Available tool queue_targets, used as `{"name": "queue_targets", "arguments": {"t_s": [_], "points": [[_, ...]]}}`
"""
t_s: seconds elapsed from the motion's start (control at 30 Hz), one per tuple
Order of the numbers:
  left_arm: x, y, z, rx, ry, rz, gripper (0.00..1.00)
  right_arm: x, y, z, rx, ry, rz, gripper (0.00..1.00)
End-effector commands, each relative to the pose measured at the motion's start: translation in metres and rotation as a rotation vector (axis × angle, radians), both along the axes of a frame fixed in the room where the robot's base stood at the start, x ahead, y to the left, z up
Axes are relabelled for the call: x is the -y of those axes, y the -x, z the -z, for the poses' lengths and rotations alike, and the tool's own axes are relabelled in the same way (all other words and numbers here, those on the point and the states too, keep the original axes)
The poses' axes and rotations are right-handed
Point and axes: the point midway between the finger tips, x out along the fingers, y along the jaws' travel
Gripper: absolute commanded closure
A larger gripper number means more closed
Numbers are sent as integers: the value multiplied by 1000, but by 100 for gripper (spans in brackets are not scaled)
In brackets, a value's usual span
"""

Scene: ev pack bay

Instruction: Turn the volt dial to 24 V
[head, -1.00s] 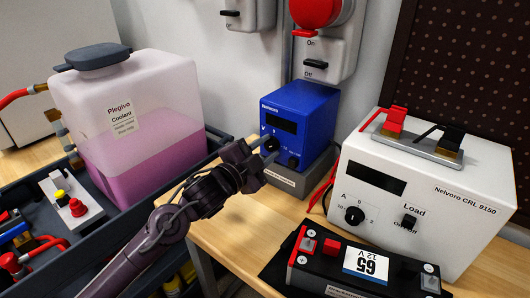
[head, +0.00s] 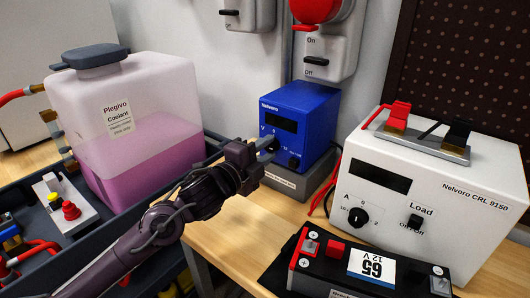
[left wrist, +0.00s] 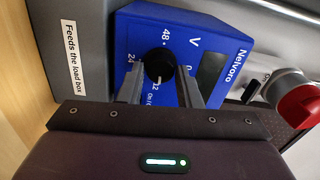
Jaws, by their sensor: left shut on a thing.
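The blue Nelvoro supply box (head: 312,108) stands at the back of the bench. The dial's white pointer line faces the 12 mark. My left gripper (head: 270,150) reaches the box front from the left, its jaws shut on the dial. In the left wrist view its two fingers (left wrist: 160,88) lie on either side of the dial. In the head view the fingers partly cover the dial. My right gripper is not in view.
The white Nelvoro load box (head: 430,190) stands at right, with a black 12 V battery (head: 335,264) before it. A coolant tank (head: 125,130) with pink liquid stands at left. Wall switches (head: 325,60) hang above the blue box. Bare bench (head: 225,240) lies below my gripper.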

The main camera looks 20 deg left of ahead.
Motion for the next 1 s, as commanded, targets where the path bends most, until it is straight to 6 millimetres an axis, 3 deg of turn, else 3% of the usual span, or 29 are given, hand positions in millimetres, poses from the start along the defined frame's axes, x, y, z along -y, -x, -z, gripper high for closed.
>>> {"name": "queue_targets", "arguments": {"t_s": [0.37,0.4,0.53,0.83,1.0], "points": [[1,0,1,-2,-3,2,92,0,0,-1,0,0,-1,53],[1,0,1,-1,-3,1,64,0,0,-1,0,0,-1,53],[1,0,1,-1,-3,1,48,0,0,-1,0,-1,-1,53],[-1,2,1,0,-2,0,48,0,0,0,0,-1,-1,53],[-7,17,3,-3,-4,0,48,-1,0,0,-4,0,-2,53]]}}
